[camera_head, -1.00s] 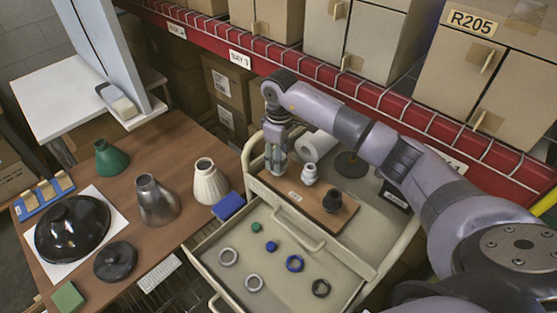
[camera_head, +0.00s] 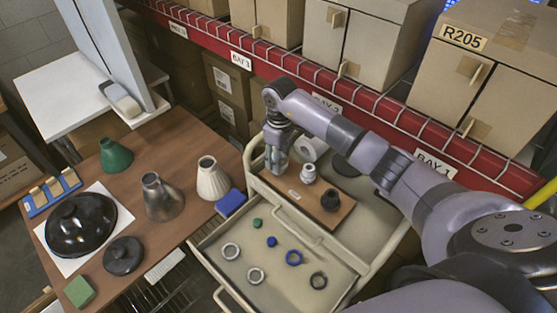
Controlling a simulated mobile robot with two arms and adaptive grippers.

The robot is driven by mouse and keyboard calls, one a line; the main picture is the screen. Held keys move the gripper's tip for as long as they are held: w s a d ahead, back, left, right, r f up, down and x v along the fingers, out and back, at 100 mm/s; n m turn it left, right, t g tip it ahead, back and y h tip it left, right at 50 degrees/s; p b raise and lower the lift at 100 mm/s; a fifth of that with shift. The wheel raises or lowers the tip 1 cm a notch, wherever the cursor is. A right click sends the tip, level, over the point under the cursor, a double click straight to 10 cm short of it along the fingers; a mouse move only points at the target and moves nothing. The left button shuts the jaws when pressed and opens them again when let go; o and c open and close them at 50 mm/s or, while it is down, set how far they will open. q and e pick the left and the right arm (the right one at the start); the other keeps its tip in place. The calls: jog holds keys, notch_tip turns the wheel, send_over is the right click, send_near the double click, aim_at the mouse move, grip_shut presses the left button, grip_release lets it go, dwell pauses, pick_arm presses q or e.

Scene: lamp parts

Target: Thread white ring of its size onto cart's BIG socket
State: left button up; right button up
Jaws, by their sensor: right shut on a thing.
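My right gripper (camera_head: 276,160) points down over the left end of a brown board (camera_head: 330,215) on the cart. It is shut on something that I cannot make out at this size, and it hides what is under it. A white socket-like part (camera_head: 308,173) and a black one (camera_head: 330,200) stand upright on the board, to the right of the gripper and apart from it. My left gripper is not in view.
A brown table (camera_head: 180,140) with lamp shades stands left. Red shelving with boxes runs behind the cart.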

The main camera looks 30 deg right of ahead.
jog(key=shift+s+a+f, duration=0.2)
jog(key=shift+a+f, duration=0.1)
jog(key=shift+f, duration=0.05)
jog(key=shift+d+m, duration=0.1)
jog(key=shift+m, duration=0.4)
jog(key=o, duration=0.9)
jog(key=shift+d, duration=0.1)
jog(key=shift+o, duration=1.2)
jog(key=shift+w+r, duration=0.1)
jog(key=shift+w, duration=0.05)
jog(key=shift+r, duration=0.1)
jog(key=shift+d, duration=0.1)
